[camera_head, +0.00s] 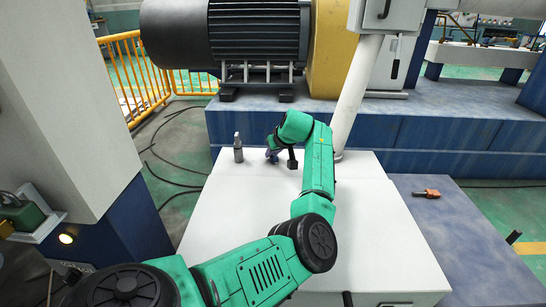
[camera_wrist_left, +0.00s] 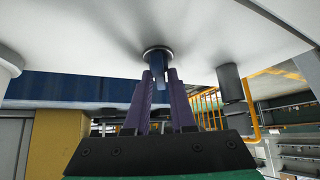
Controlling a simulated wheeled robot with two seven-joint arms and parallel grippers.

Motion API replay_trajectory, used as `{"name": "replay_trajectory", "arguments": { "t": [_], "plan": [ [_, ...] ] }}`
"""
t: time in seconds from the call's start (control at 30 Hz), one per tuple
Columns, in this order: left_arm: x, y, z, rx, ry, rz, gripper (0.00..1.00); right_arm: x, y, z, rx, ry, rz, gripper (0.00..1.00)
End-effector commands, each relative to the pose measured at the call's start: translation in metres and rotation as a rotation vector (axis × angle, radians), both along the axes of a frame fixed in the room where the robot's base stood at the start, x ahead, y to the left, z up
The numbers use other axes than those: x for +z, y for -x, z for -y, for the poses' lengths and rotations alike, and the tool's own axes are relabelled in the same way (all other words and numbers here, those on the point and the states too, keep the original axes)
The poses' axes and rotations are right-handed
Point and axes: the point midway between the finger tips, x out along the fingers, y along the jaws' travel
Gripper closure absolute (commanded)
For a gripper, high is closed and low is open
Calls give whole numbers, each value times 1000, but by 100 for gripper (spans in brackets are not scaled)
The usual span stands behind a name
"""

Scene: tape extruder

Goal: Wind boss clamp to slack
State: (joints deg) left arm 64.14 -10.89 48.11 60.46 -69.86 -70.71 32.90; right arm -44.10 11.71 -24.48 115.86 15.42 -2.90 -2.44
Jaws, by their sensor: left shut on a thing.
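The boss clamp shows in the left wrist view as a short dark blue stem (camera_wrist_left: 158,62) with a round grey collar (camera_wrist_left: 157,52) at the white surface. My left gripper (camera_wrist_left: 159,78) has its purple fingers on both sides of this stem and is shut on it. In the head view my left gripper (camera_head: 271,154) is at the back of the white table top (camera_head: 250,200), pointing down, and it mostly hides the clamp. How far the clamp is turned cannot be told. My right gripper is not in view.
A grey post (camera_head: 238,148) stands close left of the gripper. A white pipe (camera_head: 357,95) rises at the right, and a large motor (camera_head: 258,30) is behind. An orange-red tool (camera_head: 427,193) lies on the blue platform at right. The table's front is clear beside my arm.

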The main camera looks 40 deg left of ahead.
Motion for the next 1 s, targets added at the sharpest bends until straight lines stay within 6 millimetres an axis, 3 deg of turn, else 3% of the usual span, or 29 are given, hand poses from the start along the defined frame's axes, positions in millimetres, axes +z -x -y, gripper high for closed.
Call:
{"name": "replay_trajectory", "arguments": {
  "t": [0.37,0.73,1.0],
  "plan": [
    [2,0,0,175,0,-7,100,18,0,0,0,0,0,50],
    [-1,0,1,258,3,-4,100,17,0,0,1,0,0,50],
    [-3,0,1,473,2,-6,100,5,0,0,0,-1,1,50]
  ]
}}
